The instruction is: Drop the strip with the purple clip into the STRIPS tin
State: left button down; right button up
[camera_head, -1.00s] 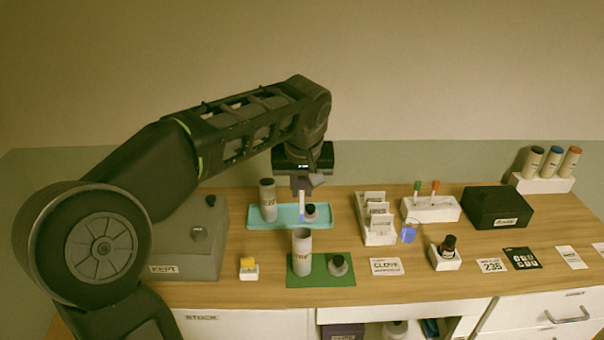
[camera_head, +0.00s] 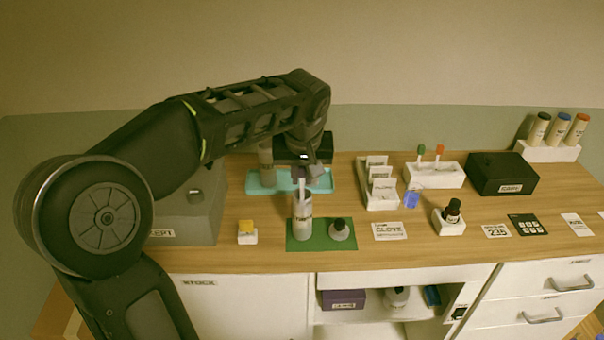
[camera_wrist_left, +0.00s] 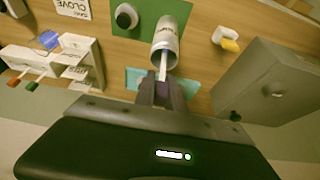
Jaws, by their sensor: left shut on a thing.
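My left gripper (camera_head: 301,174) is shut on the purple clip of a thin white strip (camera_head: 302,188), which hangs down from the jaws. A pale open-topped tin (camera_head: 302,222) stands upright on the green mat (camera_head: 320,243); its label is too small to read surely. The strip's lower end is at the tin's mouth in the head view. In the left wrist view the strip (camera_wrist_left: 163,66) points into the mouth of the tin (camera_wrist_left: 172,30), between my gripper (camera_wrist_left: 160,82) and it. I cannot tell how far inside it reaches. The clip is mostly hidden by the jaws.
Behind is a teal tray (camera_head: 263,187) with items partly hidden by my arm. A white card rack (camera_head: 381,196) stands to the right, and a yellow-topped block (camera_head: 247,232) to the left.

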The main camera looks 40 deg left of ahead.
pick_arm(q)
jog(key=c, duration=1.3)
grip_release()
jog(key=shift+d, duration=0.1)
jog(key=shift+s+d+f+b, duration=0.1)
jog(key=shift+s+d+b, duration=0.05)
jog(key=shift+s+b, duration=0.2)
jog(key=shift+s+d+b, duration=0.6)
jog(key=shift+s+d, duration=0.05)
jog(key=shift+s, duration=0.15)
jog(key=shift+s+d, duration=0.3)
jog(key=shift+s, duration=0.05)
